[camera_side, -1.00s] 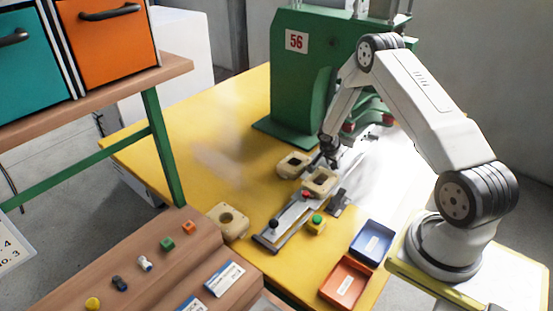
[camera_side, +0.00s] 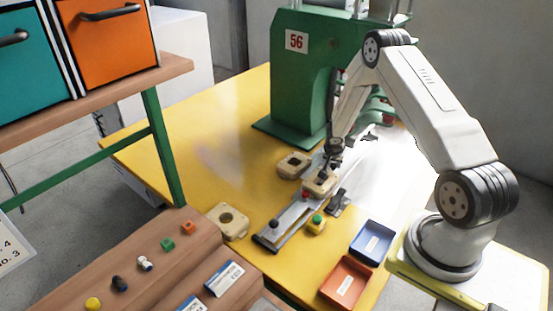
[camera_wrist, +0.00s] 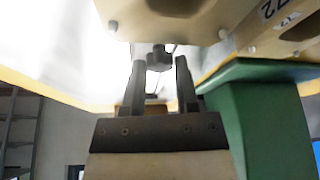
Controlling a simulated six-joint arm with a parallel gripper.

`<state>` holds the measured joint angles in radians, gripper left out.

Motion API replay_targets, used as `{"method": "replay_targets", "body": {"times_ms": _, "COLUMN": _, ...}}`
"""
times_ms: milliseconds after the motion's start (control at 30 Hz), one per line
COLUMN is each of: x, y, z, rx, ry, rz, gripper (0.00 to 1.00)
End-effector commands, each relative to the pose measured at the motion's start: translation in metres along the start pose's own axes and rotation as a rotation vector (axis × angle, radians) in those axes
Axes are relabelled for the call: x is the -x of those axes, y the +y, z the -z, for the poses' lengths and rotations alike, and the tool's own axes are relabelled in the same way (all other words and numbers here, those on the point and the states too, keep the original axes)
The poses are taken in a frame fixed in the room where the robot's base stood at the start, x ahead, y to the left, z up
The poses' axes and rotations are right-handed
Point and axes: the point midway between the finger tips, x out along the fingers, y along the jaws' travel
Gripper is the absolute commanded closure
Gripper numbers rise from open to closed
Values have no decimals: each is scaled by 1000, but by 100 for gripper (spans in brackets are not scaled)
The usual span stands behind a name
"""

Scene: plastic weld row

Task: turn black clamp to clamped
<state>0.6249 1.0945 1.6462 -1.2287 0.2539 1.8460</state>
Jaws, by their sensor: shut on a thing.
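My gripper (camera_side: 330,164) is at the beige block (camera_side: 318,187) on the metal rail (camera_side: 287,222), in front of the green press. In the wrist view my gripper (camera_wrist: 160,75) has its two dark fingers on either side of a small black part, the black clamp (camera_wrist: 158,58), and is shut on it. In the side view the clamp is small and mostly merges with the dark fingertips, so its exact angle cannot be told. Beige housing surfaces (camera_wrist: 185,22) fill the top of the wrist view, close to the fingertips.
The green press (camera_side: 300,90) stands behind. Another beige block (camera_side: 293,165) lies left of the rail, and one (camera_side: 228,221) nearer the front. A dark bracket (camera_side: 338,203), a green button box (camera_side: 316,224), a blue tray (camera_side: 373,242) and an orange tray (camera_side: 347,283) are right of the rail.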

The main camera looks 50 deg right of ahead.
Motion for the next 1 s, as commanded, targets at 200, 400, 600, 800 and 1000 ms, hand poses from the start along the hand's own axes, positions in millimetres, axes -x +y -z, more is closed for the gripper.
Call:
{"method": "replay_targets", "body": {"times_ms": 200, "x": 1, "y": 1, "z": 2, "rx": 125, "ry": 2, "rz": 53, "gripper": 100}}
{"method": "replay_targets", "body": {"times_ms": 400, "x": 1, "y": 2, "z": 2, "rx": 211, "ry": 2, "rz": 89, "gripper": 100}}
{"method": "replay_targets", "body": {"times_ms": 600, "x": 0, "y": 2, "z": 2, "rx": 268, "ry": 2, "rz": 112, "gripper": 100}}
{"method": "replay_targets", "body": {"times_ms": 800, "x": 1, "y": 2, "z": 2, "rx": 294, "ry": 2, "rz": 124, "gripper": 100}}
{"method": "replay_targets", "body": {"times_ms": 1000, "x": 1, "y": 2, "z": 2, "rx": 300, "ry": 3, "rz": 126, "gripper": 100}}
